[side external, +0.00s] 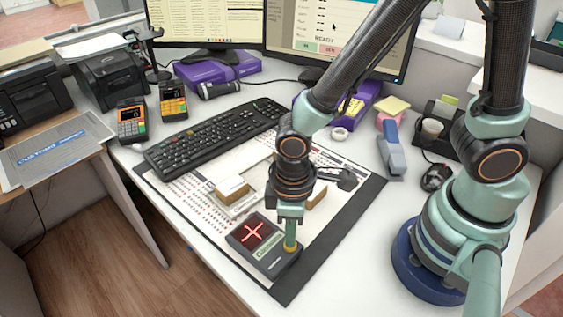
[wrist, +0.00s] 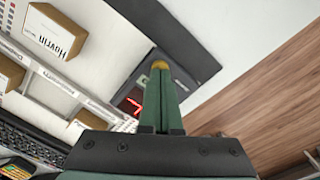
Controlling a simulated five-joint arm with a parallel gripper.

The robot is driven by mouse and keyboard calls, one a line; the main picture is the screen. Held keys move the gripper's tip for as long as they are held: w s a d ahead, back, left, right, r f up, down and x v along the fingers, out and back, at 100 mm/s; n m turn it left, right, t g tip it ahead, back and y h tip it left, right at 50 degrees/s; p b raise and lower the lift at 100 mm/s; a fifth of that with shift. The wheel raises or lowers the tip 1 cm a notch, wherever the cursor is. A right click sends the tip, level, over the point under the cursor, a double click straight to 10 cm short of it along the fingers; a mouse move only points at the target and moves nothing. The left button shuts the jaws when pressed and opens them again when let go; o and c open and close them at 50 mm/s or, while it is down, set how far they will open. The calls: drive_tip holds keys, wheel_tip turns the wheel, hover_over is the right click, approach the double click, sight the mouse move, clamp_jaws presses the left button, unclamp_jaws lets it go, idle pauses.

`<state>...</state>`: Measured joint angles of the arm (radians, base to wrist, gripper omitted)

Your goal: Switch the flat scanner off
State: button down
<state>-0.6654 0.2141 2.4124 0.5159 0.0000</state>
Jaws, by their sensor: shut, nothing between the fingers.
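The flat scanner (side external: 273,264) is a dark grey, low box near the front corner of the desk mat. A red cross glows in its window, and a small pale label sits beside it. In the wrist view the scanner (wrist: 130,92) is partly hidden behind my fingers, with part of the red glow showing. My gripper (side external: 290,246) points straight down over the scanner's right side, fingers shut and empty. In the wrist view the yellowish fingertips (wrist: 160,65) overlap the scanner's top. I cannot tell if they touch it. Any switch under the tips is hidden.
Small cartons (side external: 232,188) lie on the mat behind the scanner. A black keyboard (side external: 215,137) is behind them. A blue-grey stapler (side external: 391,152) and a black mouse (side external: 436,177) are to the right. The desk's front edge is close to the scanner.

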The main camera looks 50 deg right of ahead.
drive_tip(key=shift+f, duration=0.45)
drive_tip(key=shift+r, duration=0.1)
idle(0.4)
drive_tip(key=shift+r, duration=0.65)
drive_tip(key=shift+w+a+r, duration=0.1)
drive_tip(key=shift+w+r, duration=0.05)
drive_tip(key=shift+r, duration=1.6)
idle(0.8)
drive_tip(key=shift+r, duration=2.15)
idle(0.9)
drive_tip(key=w+d+r+m+t, duration=0.2)
drive_tip(key=d+r, duration=0.4)
drive_tip(key=d, duration=0.3)
drive_tip(key=w+d+r+m+t, duration=0.3)
drive_tip(key=d+r+m, duration=0.2)
drive_tip(key=d, duration=0.4)
drive_tip(key=shift+w+r+m+t, duration=0.3)
drive_tip(key=shift+r, duration=0.25)
